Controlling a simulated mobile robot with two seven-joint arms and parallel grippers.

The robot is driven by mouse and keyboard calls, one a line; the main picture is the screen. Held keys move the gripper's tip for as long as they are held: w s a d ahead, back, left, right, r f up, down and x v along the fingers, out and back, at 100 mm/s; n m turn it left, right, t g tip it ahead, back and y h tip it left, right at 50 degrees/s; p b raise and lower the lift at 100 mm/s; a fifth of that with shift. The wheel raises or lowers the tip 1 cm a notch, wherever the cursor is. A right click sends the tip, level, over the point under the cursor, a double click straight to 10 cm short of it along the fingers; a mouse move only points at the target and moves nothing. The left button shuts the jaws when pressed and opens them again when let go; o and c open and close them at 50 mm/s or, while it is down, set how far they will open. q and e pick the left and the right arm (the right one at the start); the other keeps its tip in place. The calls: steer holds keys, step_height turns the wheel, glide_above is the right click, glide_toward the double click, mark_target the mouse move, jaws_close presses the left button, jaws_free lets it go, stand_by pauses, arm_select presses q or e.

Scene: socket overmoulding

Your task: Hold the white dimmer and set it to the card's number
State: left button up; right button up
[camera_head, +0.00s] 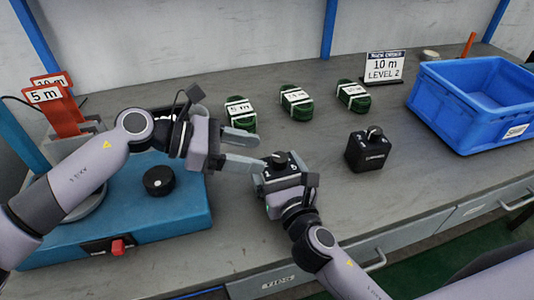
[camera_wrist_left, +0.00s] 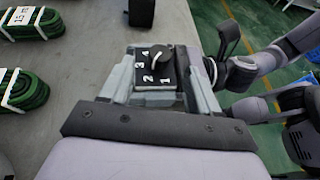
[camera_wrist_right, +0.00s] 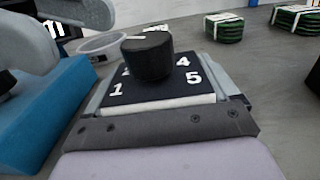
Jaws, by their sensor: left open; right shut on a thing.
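The white dimmer (camera_head: 277,172) has a dark numbered face, a pale side edge and a black knob (camera_wrist_right: 147,56) with a white pointer line. My right gripper (camera_head: 283,178) is shut on its body and holds it up, face upward. In the left wrist view the pointer on the knob (camera_wrist_left: 162,59) slants to the lower left, towards the 2 and 3 side; I cannot tell the exact number. My left gripper (camera_head: 250,151) is open, its fingertips close to the knob's left.
A black dimmer (camera_head: 367,152) stands on the grey bench right of the held one. Several green cable coils (camera_head: 296,103) lie behind. A blue crate (camera_head: 470,112) is at right. A blue machine (camera_head: 130,222) with a black knob and red switch fills the left.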

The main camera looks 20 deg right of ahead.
arm_select(q)
steer(key=v, duration=0.7)
arm_select(e)
steer(key=o, duration=0.9)
steer(key=shift+c, duration=0.2)
steer(key=shift+s, duration=0.1)
